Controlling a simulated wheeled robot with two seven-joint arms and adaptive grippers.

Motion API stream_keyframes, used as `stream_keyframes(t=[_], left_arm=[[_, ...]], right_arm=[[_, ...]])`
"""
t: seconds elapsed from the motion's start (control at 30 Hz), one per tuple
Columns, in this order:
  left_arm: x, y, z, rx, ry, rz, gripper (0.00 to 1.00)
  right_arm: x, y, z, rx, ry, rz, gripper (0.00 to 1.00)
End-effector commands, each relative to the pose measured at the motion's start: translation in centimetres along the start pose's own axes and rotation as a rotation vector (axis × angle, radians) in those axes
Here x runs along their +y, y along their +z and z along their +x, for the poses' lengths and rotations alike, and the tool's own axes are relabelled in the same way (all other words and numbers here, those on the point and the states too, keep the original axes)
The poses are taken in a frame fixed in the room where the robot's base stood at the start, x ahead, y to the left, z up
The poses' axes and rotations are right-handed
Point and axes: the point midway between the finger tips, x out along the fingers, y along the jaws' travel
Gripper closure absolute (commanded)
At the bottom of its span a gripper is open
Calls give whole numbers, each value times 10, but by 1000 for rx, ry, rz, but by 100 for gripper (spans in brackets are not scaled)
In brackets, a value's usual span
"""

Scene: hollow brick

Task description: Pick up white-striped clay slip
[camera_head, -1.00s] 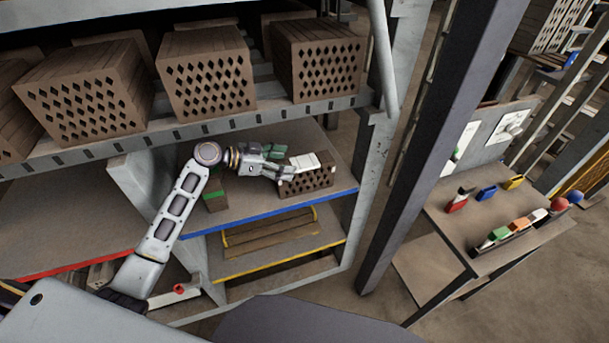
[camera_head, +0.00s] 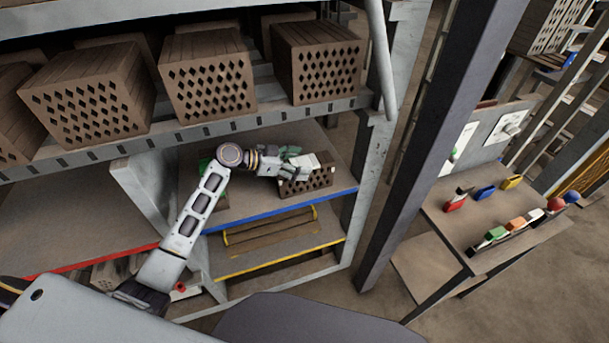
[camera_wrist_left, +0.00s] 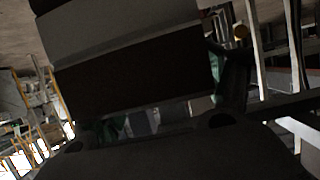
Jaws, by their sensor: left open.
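The white-striped clay slip (camera_head: 308,181) is a brown block with diamond holes and a white band on top. It rests on the blue-edged shelf (camera_head: 262,205) in the head view. My left gripper (camera_head: 297,165) is open at its top left side and covers part of the white band. In the left wrist view the slip (camera_wrist_left: 130,75) is large and dark, with a paler band, and lies between the greenish fingers. Whether the fingers touch it I cannot tell. My right gripper is not in view.
A block with a green stripe (camera_head: 214,197) stands left of the slip, partly behind my left arm. Hollow bricks (camera_head: 207,78) fill the shelf above. A grey post (camera_head: 445,140) stands to the right. A side table (camera_head: 455,222) holds small coloured objects.

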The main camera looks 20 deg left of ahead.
Motion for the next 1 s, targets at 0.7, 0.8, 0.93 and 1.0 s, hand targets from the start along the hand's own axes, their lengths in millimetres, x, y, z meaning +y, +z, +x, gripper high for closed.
stream_keyframes(t=[0.7,0.8,0.93,1.0], left_arm=[[0,0,0,1,0,0,75],[0,1,0,0,1,-1,75],[1,0,0,-2,1,-1,75],[1,-1,-1,-3,2,-1,75]], right_arm=[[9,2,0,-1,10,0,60],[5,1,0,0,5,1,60],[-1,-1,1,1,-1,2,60],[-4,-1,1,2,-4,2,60]])
